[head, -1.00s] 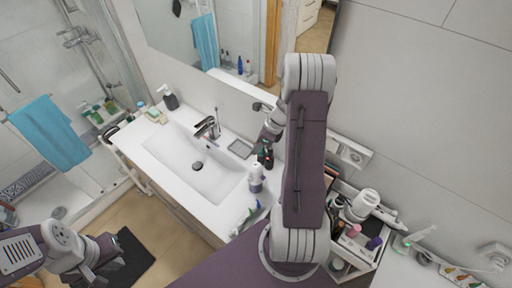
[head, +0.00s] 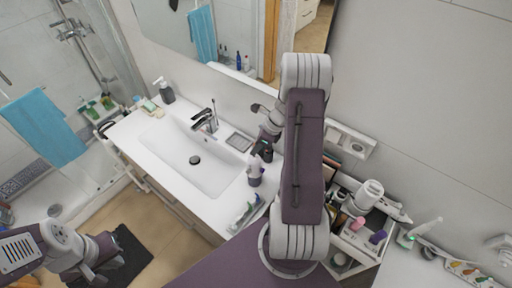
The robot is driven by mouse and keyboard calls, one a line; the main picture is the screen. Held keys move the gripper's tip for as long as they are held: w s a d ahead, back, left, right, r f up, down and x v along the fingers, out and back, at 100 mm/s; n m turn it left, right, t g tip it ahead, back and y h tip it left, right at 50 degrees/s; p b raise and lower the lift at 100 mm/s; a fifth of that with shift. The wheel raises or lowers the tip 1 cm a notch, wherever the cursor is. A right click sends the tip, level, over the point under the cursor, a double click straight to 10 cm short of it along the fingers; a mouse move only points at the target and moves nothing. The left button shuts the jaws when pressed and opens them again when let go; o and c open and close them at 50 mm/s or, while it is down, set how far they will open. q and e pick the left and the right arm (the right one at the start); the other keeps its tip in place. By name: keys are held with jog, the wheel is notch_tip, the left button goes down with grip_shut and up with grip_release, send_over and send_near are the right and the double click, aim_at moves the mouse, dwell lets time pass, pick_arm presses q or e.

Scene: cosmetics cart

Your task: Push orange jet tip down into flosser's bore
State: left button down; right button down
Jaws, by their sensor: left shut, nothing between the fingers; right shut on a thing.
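My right gripper (head: 264,144) is over the back right of the sink counter, pointing down and partly hidden by my own arm. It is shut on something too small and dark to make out. A grey-purple bottle-like body with a pale top (head: 255,171) stands upright on the counter just below it in the picture; I cannot tell whether it is the flosser. I cannot make out the orange jet tip or the bore. My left gripper (head: 108,262) is shut and empty at the lower left, above the floor and away from the counter.
The white basin (head: 193,160) and faucet (head: 206,120) lie left of my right gripper. A tube-like item (head: 245,213) lies near the counter's front edge. A crowded cart (head: 352,245) stands at right, near a white-and-green handheld device (head: 415,235).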

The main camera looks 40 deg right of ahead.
jog(key=shift+p, duration=0.3)
dwell(1.3)
jog(key=shift+f+b, duration=0.75)
jog(key=shift+f, duration=0.5)
jog(key=c, duration=1.3)
grip_release()
jog(key=shift+c, duration=0.2)
jog(key=shift+a, duration=0.1)
